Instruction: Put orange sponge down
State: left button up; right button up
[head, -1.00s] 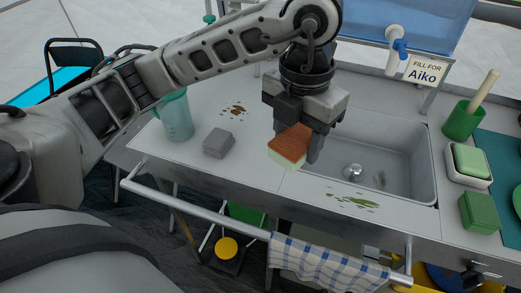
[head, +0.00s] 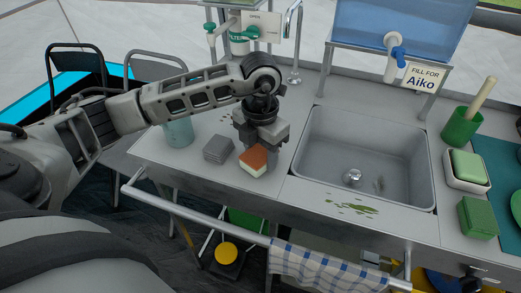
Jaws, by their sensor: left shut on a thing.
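The orange sponge (head: 253,160) has an orange-brown top and a pale cream side. It is in the head view at the counter strip left of the sink, close to the counter's front part. My left gripper (head: 259,158) points down and is shut on the sponge. Whether the sponge's underside touches the counter (head: 190,181) is hard to tell. My right gripper is not in view.
A grey sponge or block (head: 218,149) lies just left of the orange sponge, with a teal cup (head: 178,132) behind it. The sink (head: 398,180) is to the right. A green smear (head: 352,207) marks the counter in front of it. A towel (head: 315,268) hangs on the front rail.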

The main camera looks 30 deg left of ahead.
aim_at(261, 153)
pick_arm(q)
jog(key=shift+f, duration=0.1)
jog(key=shift+f, duration=0.15)
jog(key=o, duration=0.9)
jog(key=shift+o, duration=0.2)
jog(key=shift+r, duration=0.4)
notch_tip(261, 153, up, 12)
jog(key=shift+f+b, duration=0.15)
jog(key=shift+b, duration=0.2)
